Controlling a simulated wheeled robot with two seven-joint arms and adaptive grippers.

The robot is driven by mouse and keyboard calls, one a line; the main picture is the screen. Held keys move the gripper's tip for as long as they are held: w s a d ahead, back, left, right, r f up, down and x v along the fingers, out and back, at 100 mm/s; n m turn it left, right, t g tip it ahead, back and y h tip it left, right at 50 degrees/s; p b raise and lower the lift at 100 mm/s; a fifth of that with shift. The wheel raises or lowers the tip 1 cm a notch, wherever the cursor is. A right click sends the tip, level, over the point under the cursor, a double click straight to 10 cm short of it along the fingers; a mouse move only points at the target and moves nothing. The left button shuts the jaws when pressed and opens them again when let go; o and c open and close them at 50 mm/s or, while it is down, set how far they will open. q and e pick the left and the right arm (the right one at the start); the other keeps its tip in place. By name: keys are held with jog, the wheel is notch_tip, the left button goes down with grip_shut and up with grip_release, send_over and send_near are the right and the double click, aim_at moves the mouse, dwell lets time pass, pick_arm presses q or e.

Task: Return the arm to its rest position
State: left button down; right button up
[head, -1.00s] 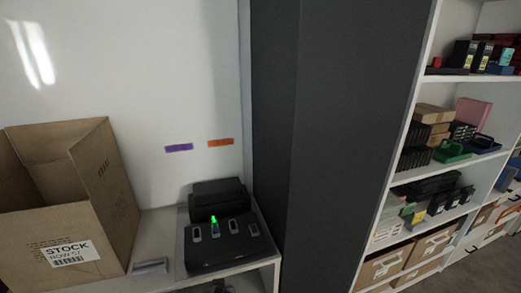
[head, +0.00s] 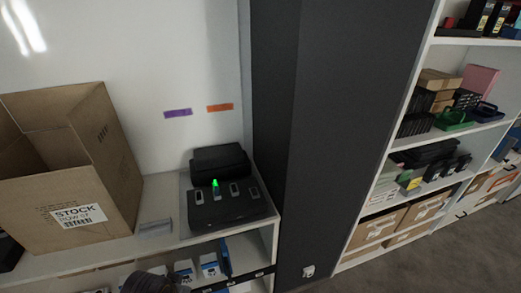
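No gripper can be made out in the head view. A dark rounded part cut off by the bottom edge, left of centre, may belong to one of my arms, but no fingers show on it. An open cardboard box (head: 105,190) labelled STOCK stands on the left of the white shelf top (head: 165,210). A black device (head: 225,208) with several small slots and a lit green light (head: 215,184) sits to its right.
A small grey flat item (head: 156,228) lies between box and device. Blue-and-white packs (head: 208,265) stand on the shelf below. A dark column (head: 325,130) separates this shelf from a stocked rack (head: 405,141) at right. Open floor (head: 430,258) shows at lower right.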

pick_arm(q)
jog(key=s+f+g, duration=0.1)
jog(key=s+f, duration=0.2)
jog(key=f, duration=3)
jog(key=s+a+f, duration=0.2)
jog(key=s+f, duration=0.8)
jog(key=s, duration=0.1)
jog(key=s+a+f+g, duration=0.1)
jog(key=s+a+f, duration=0.1)
jog(key=s+f, duration=0.7)
jog(key=shift+s+a+f+m+g, duration=0.15)
jog(key=shift+s+f+m+g, duration=0.2)
jog(key=shift+s, duration=0.9)
